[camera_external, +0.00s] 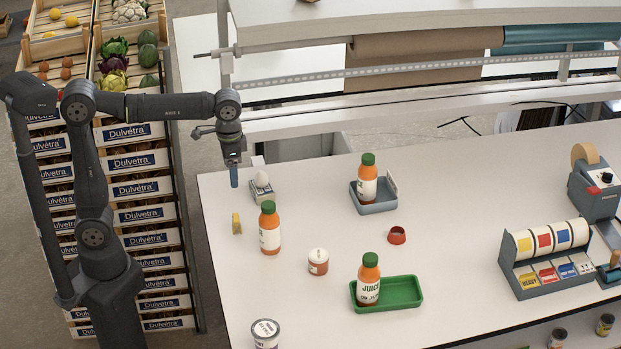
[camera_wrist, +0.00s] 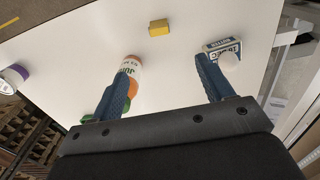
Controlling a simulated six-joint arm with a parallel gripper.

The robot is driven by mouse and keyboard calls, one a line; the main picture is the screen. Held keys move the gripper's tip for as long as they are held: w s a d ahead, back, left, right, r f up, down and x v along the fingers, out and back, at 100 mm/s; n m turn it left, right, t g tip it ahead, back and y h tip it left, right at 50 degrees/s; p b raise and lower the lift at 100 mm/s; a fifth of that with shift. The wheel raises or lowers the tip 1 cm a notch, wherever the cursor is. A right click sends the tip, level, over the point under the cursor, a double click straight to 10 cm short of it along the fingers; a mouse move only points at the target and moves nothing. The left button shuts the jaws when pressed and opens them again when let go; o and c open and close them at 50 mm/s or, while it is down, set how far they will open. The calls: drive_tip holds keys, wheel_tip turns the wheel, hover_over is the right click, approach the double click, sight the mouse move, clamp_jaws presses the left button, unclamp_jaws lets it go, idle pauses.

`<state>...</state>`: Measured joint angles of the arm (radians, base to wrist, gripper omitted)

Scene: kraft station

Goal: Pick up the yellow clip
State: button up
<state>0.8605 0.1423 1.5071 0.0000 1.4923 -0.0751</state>
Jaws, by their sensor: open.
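The yellow clip (camera_external: 237,223) stands on the white table near its left edge, left of a juice bottle. In the wrist view the yellow clip (camera_wrist: 158,27) lies beyond my fingertips, a little left of the middle between them. My gripper (camera_external: 234,178) is above the table's left back corner, pointing down. In the wrist view its two blue fingers (camera_wrist: 165,75) are apart with nothing gripped between them. The clip is apart from the fingers.
An orange juice bottle (camera_external: 270,228) stands right of the clip; it appears near the left finger in the wrist view. A small box with an egg (camera_external: 262,188) is close to my gripper. A jar (camera_external: 318,262) and green tray (camera_external: 402,291) stand further right.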

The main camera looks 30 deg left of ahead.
sight(236, 217)
drive_tip(key=shift+c, duration=0.8)
drive_tip(key=shift+m, duration=0.4)
drive_tip(key=f, duration=0.9)
drive_tip(key=d+f, duration=0.1)
drive_tip(key=f, duration=0.3)
drive_tip(key=shift+f, duration=0.15)
drive_tip(key=shift+a+f, duration=0.2)
drive_tip(key=shift+f, duration=1.15)
drive_tip(key=shift+a+f, duration=0.2)
drive_tip(key=shift+f, duration=1.15)
drive_tip(key=c, duration=1)
